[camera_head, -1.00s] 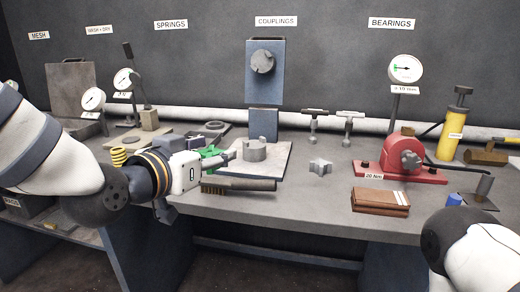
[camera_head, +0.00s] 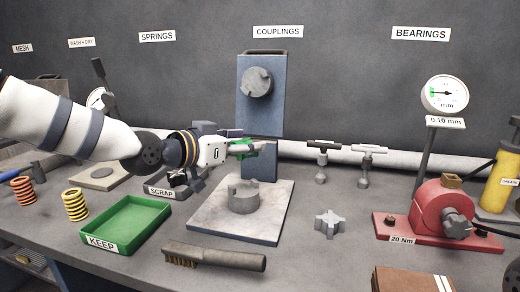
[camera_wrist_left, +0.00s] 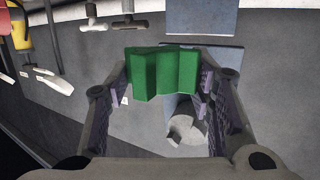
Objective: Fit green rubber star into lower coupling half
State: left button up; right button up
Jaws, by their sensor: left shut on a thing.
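My left gripper (camera_head: 250,148) is shut on the green rubber star (camera_head: 240,146). In the left wrist view the green star (camera_wrist_left: 162,72) sits between the two fingers. The lower coupling half (camera_head: 243,198), a grey cylinder with raised jaws, stands upright on a light grey base plate (camera_head: 220,225). The held star appears above it and apart from it, in front of the blue stand; the exact depth offset is unclear. The upper coupling half (camera_head: 257,82) is on the blue stand (camera_head: 276,70) above, and shows in the left wrist view (camera_wrist_left: 187,123). My right gripper is out of view.
A grey star-shaped part (camera_head: 330,224) lies right of the plate. A wire brush (camera_head: 215,257) lies in front, a green KEEP tray (camera_head: 128,226) to the left. T-handled tools (camera_head: 322,160) stand behind; a red fixture (camera_head: 440,215) is at right.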

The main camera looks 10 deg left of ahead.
aim_at(243, 190)
pick_arm(q)
jog(key=shift+s+a+r, duration=0.1)
jog(key=shift+s+r, duration=0.1)
jog(key=shift+s, duration=0.25)
notch_tip(243, 190, down, 5)
jog(key=shift+w+r+b, duration=0.1)
jog(key=shift+w+b, duration=0.05)
jog(key=shift+b, duration=0.15)
jog(key=shift+c, duration=0.2)
jog(key=shift+f, duration=0.6)
jog(key=shift+f, duration=0.15)
dwell(1.2)
jog(key=shift+f, duration=0.35)
jog(key=shift+f, duration=1)
jog(key=o, duration=1.2)
jog(key=shift+r, duration=0.1)
